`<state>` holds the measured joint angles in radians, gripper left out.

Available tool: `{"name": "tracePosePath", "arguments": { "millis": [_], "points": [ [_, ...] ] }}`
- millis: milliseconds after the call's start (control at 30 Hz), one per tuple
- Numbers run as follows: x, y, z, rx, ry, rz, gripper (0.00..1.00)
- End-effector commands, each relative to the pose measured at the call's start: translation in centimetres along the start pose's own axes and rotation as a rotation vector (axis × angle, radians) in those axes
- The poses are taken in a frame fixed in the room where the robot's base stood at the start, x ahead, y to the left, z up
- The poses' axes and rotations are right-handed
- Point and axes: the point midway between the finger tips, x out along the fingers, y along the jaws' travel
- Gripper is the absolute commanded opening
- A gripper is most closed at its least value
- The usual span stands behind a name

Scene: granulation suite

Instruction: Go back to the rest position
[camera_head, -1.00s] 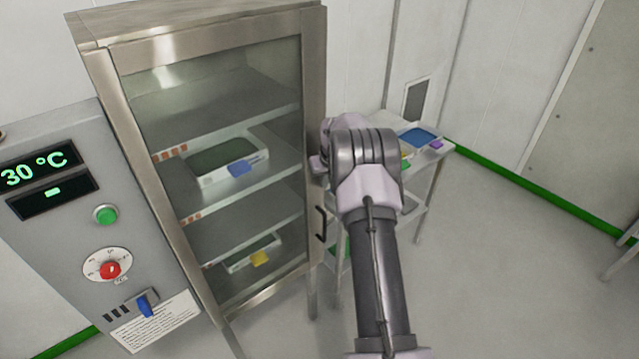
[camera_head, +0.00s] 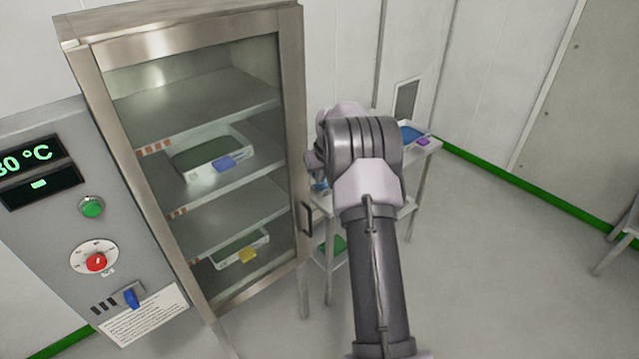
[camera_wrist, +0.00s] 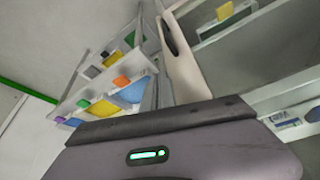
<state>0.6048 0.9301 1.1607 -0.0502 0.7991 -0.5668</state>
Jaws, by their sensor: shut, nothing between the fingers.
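My gripper (camera_wrist: 167,22) shows in the wrist view as pale fingers closed together, with nothing held between them. In the head view the fingers are hidden behind my arm's wrist, which stands in the middle, to the right of the glass-doored cabinet (camera_head: 291,100). The cabinet's door looks closed, with its dark handle (camera_head: 306,219) just left of my arm. My gripper appears apart from the cabinet, but its exact distance from it cannot be told.
The cabinet holds a tray with a blue tag (camera_head: 222,163) and a lower tray with a yellow tag (camera_head: 247,255). A control panel (camera_head: 60,225) stands at left. A side table (camera_head: 425,160) with trays is partly behind my arm. The floor (camera_head: 500,270) at right is clear.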

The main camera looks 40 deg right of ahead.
Motion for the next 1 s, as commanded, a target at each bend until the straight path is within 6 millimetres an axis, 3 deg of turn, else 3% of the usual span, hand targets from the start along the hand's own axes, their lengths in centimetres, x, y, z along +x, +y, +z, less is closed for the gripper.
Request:
{"name": "tracePosePath", "arguments": {
  "millis": [33, 200, 500, 567, 667, 767, 800, 867, 900, 1000],
  "points": [
    [-1.8, 0.2, -0.2, -0.001, 0.002, 0.001, 0.00],
    [-5.6, 0.8, -0.1, 0.000, -0.004, 0.001, 0.00],
    [-7.3, 0.7, 0.1, 0.000, -0.007, -0.002, 0.00],
    [-8.3, -1.0, 0.3, 0.000, 0.001, -0.010, 0.00],
    [-12.3, -7.2, 2.3, 0.005, 0.024, -0.044, 0.00],
    [-17.3, -14.8, 7.9, 0.019, 0.045, -0.099, 0.00],
    [-19.0, -17.4, 10.9, 0.027, 0.051, -0.123, 0.00],
    [-21.1, -20.7, 16.1, 0.038, 0.058, -0.161, 0.00],
    [-22.0, -22.5, 19.9, 0.044, 0.060, -0.186, 0.00],
    [-22.8, -25.1, 29.1, 0.063, 0.060, -0.246, 0.00]
  ]
}}
